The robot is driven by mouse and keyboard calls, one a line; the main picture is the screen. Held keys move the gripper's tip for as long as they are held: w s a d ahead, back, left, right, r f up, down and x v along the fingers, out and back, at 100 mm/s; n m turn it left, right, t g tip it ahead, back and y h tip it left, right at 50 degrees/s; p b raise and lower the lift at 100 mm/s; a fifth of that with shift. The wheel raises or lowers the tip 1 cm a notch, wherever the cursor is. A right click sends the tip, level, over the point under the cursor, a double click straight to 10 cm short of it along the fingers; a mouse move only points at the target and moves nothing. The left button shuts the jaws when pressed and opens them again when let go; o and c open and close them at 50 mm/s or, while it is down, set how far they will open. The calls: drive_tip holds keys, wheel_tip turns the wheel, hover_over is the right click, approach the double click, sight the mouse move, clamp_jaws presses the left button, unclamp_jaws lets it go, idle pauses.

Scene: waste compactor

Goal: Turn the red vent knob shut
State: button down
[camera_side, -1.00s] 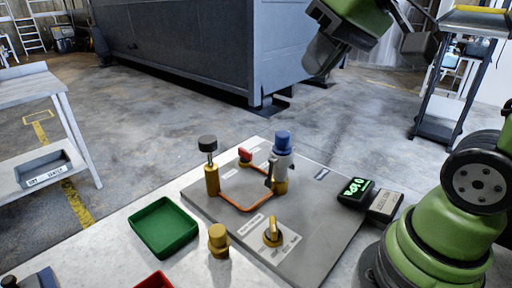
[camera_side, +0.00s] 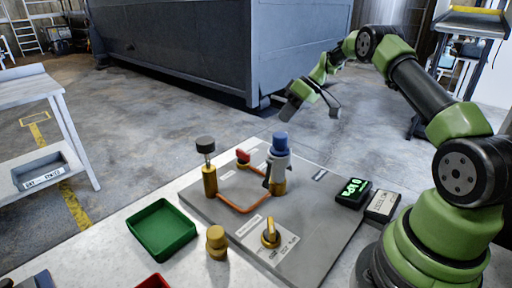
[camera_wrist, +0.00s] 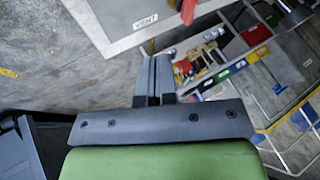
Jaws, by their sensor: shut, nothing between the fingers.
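The red vent knob (camera_side: 243,155) sits near the far edge of the grey panel (camera_side: 325,215), left of the blue-topped cylinder (camera_side: 281,160). In the wrist view a red bar, likely the knob's handle (camera_wrist: 188,9), is cut off by the top edge, beside a label (camera_wrist: 146,21) reading VENT. My gripper (camera_side: 288,110) is above and beyond the panel's far side, to the right of the knob and apart from it. In the wrist view my gripper's fingers (camera_wrist: 153,62) are together with nothing between them.
A black-capped brass post (camera_side: 209,170) and an orange pipe (camera_side: 236,207) stand close to the knob. A yellow knob (camera_side: 271,233), display boxes (camera_side: 354,192), a green tray (camera_side: 162,229) and a brass plug (camera_side: 217,240) lie nearer.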

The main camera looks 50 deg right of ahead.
sight(243, 156)
drive_tip(key=x, duration=0.9)
drive_tip(key=shift+f, duration=0.1)
drive_tip(key=a, duration=0.3)
drive_tip(key=shift+w+f, duration=0.15)
drive_tip(key=shift+f, duration=0.15)
drive_tip(key=shift+a, duration=0.7)
